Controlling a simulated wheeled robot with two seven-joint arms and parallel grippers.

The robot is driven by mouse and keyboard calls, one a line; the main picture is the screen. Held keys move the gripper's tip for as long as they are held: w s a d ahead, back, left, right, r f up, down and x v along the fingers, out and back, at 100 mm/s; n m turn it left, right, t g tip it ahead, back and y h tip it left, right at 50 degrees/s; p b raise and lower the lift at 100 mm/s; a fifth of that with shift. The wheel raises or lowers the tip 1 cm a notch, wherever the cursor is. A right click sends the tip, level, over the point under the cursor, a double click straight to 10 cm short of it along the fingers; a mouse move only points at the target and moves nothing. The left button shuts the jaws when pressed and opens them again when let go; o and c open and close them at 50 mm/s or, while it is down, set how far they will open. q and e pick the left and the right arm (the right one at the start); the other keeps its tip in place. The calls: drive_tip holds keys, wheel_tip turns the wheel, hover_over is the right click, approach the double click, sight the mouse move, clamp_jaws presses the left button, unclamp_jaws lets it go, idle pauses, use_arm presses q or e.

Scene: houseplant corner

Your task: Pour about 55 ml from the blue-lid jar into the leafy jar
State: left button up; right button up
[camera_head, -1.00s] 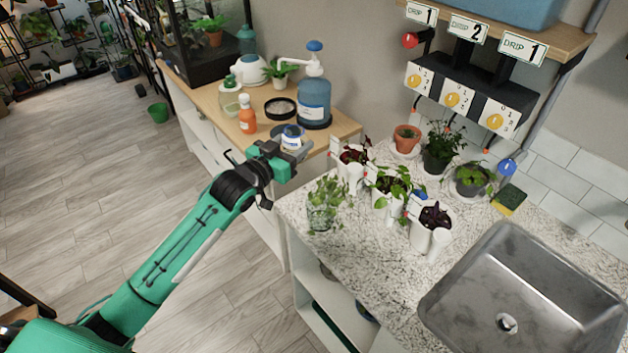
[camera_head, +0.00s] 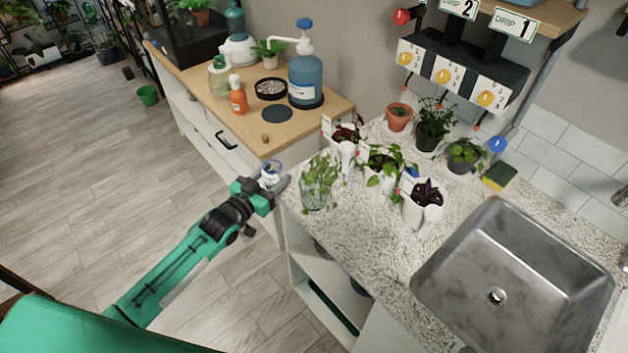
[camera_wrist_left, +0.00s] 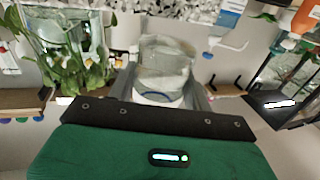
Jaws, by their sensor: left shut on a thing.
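My left gripper (camera_head: 268,186) is shut on the blue-lid jar (camera_head: 271,173), a small clear jar with a white label and a blue ring. It holds the jar in the air beside the counter's left edge, left of the leafy jar. In the left wrist view the held jar (camera_wrist_left: 165,65) is between the fingers; its contents and exact tilt are hard to tell. The leafy jar (camera_head: 318,192), clear glass with green leafy stems, stands on the counter's left corner, apart from the held jar. It also shows in the left wrist view (camera_wrist_left: 62,60). My right gripper is out of view.
Several white planters, one (camera_head: 422,214) with a purple plant, stand right of the leafy jar. A sink (camera_head: 500,270) is at the right. The wooden cabinet top (camera_head: 320,120) holds a blue pump bottle (camera_head: 306,80), an orange bottle (camera_head: 238,97), a dark disc (camera_head: 277,113) and a small cork-like piece (camera_head: 265,139).

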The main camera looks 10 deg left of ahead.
sight(279, 170)
use_arm(q)
drive_tip(key=shift+r, duration=0.1)
drive_tip(key=shift+d+r+m+g+p, duration=0.3)
drive_tip(key=shift+d+m+p, duration=0.25)
drive_tip(key=shift+m, duration=0.35)
drive_tip(key=r+m+p, duration=0.1)
drive_tip(key=r+p, duration=0.1)
drive_tip(key=d+r+m+p, duration=0.1)
drive_tip(key=r+p, duration=0.1)
drive_tip(key=shift+s+d+r+y, duration=0.1)
drive_tip(key=shift+s+r+y, duration=0.05)
drive_tip(key=shift+r+y, duration=0.2)
drive_tip(key=shift+s+d+r+m+g+y+b, duration=0.2)
drive_tip(key=shift+m+y, duration=0.3)
drive_tip(key=shift+m, duration=0.85)
drive_tip(key=shift+w+d+f+m+g+y+b, duration=0.2)
drive_tip(key=shift+m+y, duration=0.25)
drive_tip(key=shift+m, duration=0.85)
drive_tip(key=shift+s+d+r+m+g+y+b, duration=0.1)
drive_tip(key=shift+d+r+m+g+y, duration=0.3)
drive_tip(key=shift+m, duration=0.95)
drive_tip(key=shift+a+f, duration=0.1)
drive_tip(key=shift+f, duration=0.3)
